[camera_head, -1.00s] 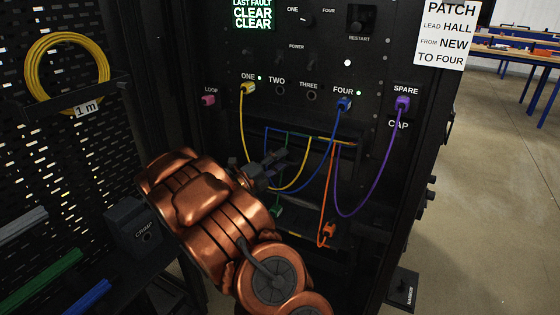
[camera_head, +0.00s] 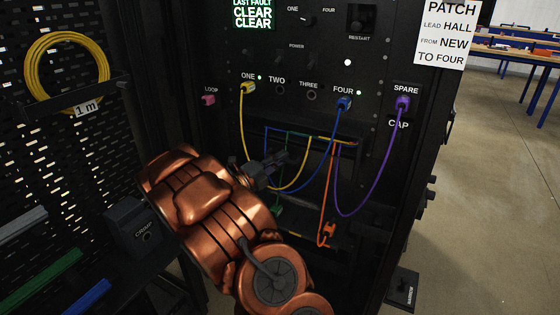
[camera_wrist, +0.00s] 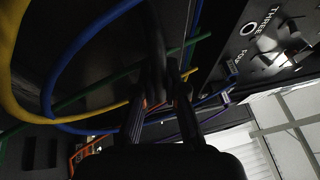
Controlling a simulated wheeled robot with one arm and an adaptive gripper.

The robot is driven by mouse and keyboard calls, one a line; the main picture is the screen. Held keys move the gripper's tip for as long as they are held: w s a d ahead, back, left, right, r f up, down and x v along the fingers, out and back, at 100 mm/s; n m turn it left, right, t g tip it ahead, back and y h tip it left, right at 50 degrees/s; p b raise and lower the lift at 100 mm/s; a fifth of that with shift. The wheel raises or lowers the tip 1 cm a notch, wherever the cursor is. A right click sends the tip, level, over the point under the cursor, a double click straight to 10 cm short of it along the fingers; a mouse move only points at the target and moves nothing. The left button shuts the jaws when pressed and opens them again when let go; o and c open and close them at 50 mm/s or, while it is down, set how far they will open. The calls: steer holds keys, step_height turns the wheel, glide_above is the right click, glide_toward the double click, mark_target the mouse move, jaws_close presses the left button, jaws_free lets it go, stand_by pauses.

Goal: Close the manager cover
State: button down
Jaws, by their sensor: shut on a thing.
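The manager cover (camera_head: 340,130) appears as a dark panel below the port row, with coloured cables running along and in front of it. Its edges blend into the black rack, so I cannot tell its exact angle. The contact itself is mostly hidden in shadow.
A yellow cable (camera_head: 241,125), a blue cable (camera_head: 333,145) and a purple cable (camera_head: 374,200) hang in loops from the ports around my gripper. An orange cable (camera_head: 325,205) hangs lower down. A black crimp box (camera_head: 133,226) stands at left.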

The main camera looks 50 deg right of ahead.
step_height(320, 180, up, 7)
steer(key=shift+f+b, duration=0.1)
steer(key=shift+b, duration=0.35)
steer(key=c, duration=1.2)
jaws_free()
steer(key=w+a+f, duration=0.1)
steer(key=a+f, duration=0.1)
steer(key=a, duration=1)
steer(key=shift+w+f, duration=0.15)
